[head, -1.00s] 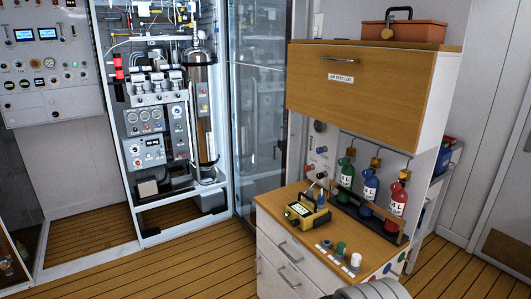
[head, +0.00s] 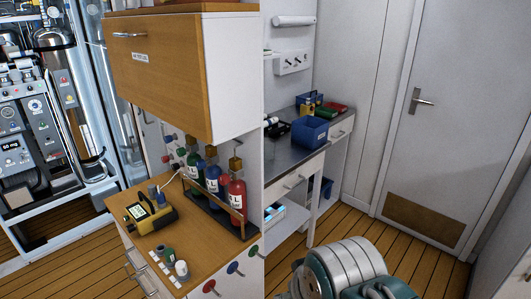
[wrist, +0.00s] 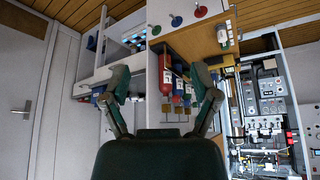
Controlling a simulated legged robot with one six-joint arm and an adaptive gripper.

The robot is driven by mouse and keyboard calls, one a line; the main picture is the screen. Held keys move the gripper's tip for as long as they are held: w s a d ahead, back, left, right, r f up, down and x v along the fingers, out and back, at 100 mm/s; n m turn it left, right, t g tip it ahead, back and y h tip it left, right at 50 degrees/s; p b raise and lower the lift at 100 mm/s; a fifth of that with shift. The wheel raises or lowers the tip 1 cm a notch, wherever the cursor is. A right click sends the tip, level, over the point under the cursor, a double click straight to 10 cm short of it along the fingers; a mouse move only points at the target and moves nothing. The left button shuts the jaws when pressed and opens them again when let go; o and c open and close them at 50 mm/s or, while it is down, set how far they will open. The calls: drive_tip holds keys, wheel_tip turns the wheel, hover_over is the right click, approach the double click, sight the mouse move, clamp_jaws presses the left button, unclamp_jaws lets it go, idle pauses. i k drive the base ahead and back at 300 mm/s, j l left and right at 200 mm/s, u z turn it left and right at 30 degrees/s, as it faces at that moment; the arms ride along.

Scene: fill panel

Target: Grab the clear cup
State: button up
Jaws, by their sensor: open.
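No plainly clear cup can be told apart at this size. Three small cups or caps stand at the front of the wooden cabinet top (head: 135,205) in the head view: a pale whitish one (head: 181,268), a green one (head: 170,255) and a darker one (head: 159,249). The pale one seems to show in the wrist view (wrist: 223,42). My gripper (wrist: 163,76) is in the wrist view, its two fingers wide apart with nothing between them. It is well away from the cabinet.
A yellow meter (head: 151,215) and a rack of gas bottles (head: 236,205) share the cabinet top, below an overhanging wooden cupboard (head: 160,75). A desk with a blue bin (head: 309,131) stands behind. Floor is free before the door (head: 435,120).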

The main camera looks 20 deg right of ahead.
sight(269, 149)
drive_tip(key=i+l, duration=0.1)
drive_tip(key=l, duration=0.25)
drive_tip(key=i+l, duration=0.1)
drive_tip(key=l, duration=0.25)
drive_tip(key=i+l, duration=0.1)
drive_tip(key=l, duration=0.25)
drive_tip(key=i+l, duration=0.25)
drive_tip(key=l, duration=0.15)
drive_tip(key=i+l+u, duration=0.1)
drive_tip(key=l, duration=0.25)
drive_tip(key=i+l+u, duration=0.1)
drive_tip(key=i+l, duration=0.2)
drive_tip(key=i+l+u, duration=0.1)
drive_tip(key=i, duration=0.3)
drive_tip(key=i+l, duration=0.25)
drive_tip(key=i, duration=0.2)
drive_tip(key=i+l+u, duration=0.15)
drive_tip(key=i, duration=0.25)
